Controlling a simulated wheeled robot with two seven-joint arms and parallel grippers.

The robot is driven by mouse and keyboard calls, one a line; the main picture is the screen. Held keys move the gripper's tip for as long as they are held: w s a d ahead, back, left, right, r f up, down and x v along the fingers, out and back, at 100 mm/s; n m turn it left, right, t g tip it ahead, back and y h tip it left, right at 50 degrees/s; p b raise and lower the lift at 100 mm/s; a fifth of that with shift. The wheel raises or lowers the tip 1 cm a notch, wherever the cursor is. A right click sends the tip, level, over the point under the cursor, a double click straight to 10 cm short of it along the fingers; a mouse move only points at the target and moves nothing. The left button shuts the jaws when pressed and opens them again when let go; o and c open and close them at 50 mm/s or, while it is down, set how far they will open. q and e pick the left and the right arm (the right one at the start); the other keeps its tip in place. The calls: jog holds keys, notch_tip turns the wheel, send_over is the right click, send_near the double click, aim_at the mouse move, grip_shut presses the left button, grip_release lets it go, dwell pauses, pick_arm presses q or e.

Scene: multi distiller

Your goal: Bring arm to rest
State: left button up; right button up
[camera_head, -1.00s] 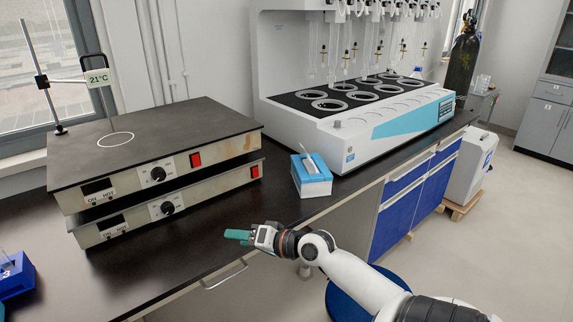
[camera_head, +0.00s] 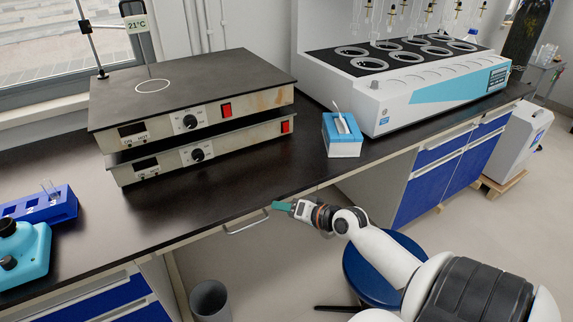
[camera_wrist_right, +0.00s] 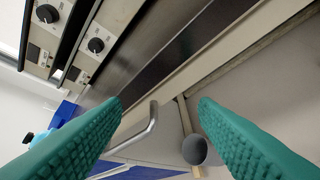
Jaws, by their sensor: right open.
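My right gripper (camera_head: 283,207) has teal fingertips and is at the front edge of the dark bench in the head view, near a drawer handle (camera_head: 247,222). In the right wrist view its two teal fingers (camera_wrist_right: 160,110) are spread apart with nothing between them. The drawer handle (camera_wrist_right: 140,127) and a grey bin (camera_wrist_right: 194,150) show beyond the fingers. My right arm reaches in from the lower right. My left gripper is not in view.
Two stacked hot plates (camera_head: 190,85) stand on the bench (camera_head: 240,180). A blue tissue box (camera_head: 342,140) and a multi-place distiller (camera_head: 420,95) are to the right. A blue stool (camera_head: 365,275) stands below my arm.

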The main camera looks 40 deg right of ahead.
jog(key=s+a+f+n+g+h+p, duration=0.1)
jog(key=s+f+g, duration=0.35)
jog(key=f, duration=0.85)
jog(key=s+a+f+n+g+h+p, duration=0.1)
jog(key=s+f+p, duration=0.1)
jog(key=s+f, duration=0.85)
jog(key=s+a+f+n+g+p, duration=0.1)
jog(key=s+a+f+n+g, duration=0.1)
jog(key=s+a+f, duration=0.3)
jog(key=s+a+f+n+g, duration=0.2)
jog(key=s+a+f+n, duration=0.2)
jog(key=s, duration=0.7)
jog(key=s+a+f+n+g+p, duration=0.1)
jog(key=s+a+f+n+g, duration=0.1)
jog(key=s+a+f, duration=0.5)
notch_tip(320, 180, down, 2)
jog(key=shift+s+a+f+n+g+p, duration=0.1)
jog(key=shift+s+a+n+g+p, duration=0.2)
jog(key=shift+s+n, duration=0.55)
